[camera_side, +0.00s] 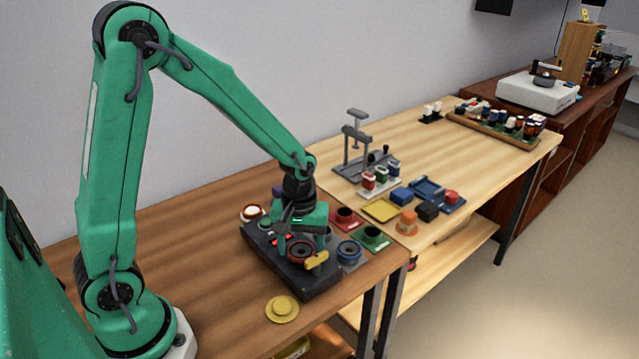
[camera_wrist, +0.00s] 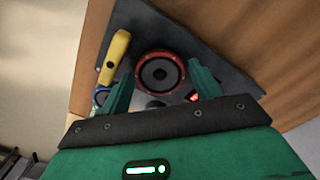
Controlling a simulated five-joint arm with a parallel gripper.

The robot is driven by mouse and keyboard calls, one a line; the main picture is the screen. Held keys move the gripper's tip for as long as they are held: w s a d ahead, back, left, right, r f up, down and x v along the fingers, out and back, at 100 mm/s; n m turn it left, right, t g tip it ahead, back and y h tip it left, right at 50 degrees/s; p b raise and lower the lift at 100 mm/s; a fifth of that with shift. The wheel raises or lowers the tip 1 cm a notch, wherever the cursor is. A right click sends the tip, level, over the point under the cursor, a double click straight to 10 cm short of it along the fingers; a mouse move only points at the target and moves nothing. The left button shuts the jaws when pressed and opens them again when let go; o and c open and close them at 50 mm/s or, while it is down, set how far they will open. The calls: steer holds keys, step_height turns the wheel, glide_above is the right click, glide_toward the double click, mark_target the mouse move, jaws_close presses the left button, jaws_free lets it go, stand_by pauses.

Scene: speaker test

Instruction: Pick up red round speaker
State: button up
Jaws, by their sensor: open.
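The red round speaker (camera_wrist: 160,73) has a red rim and a black cone. In the wrist view it lies on a dark test base, ahead of and between the green fingers of my gripper (camera_wrist: 162,92). The fingers are spread apart, with nothing held between them. In the side view my gripper (camera_side: 299,246) is low over the dark base (camera_side: 307,289), and the red speaker (camera_side: 300,251) shows right by its fingers. Whether a finger touches the speaker I cannot tell.
A yellow-handled piece (camera_wrist: 117,47) lies beside the speaker on the base. A blue round speaker (camera_side: 348,250) and red (camera_side: 345,216) and green (camera_side: 375,238) holders stand to the right. A yellow disc (camera_side: 282,308) lies in front. The brown table (camera_side: 165,235) is mostly clear at left.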

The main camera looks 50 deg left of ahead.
mark_target(302, 252)
steer(key=shift+c, duration=0.4)
steer(key=c, duration=0.7)
steer(key=shift+r, duration=0.25)
steer(key=shift+r, duration=0.55)
steer(key=r, duration=0.3)
steer(key=shift+s+d, duration=0.1)
steer(key=shift+d, duration=0.1)
steer(key=s+d+r, duration=0.2)
steer(key=d, duration=0.1)
steer(key=s+d+r, duration=0.2)
steer(key=d, duration=0.1)
steer(key=s+d+r, duration=0.1)
steer(key=d+r, duration=0.1)
steer(key=d, duration=0.1)
steer(key=shift+s+d+r, duration=0.25)
steer(key=shift+s+d, duration=0.05)
steer(key=shift+s, duration=0.1)
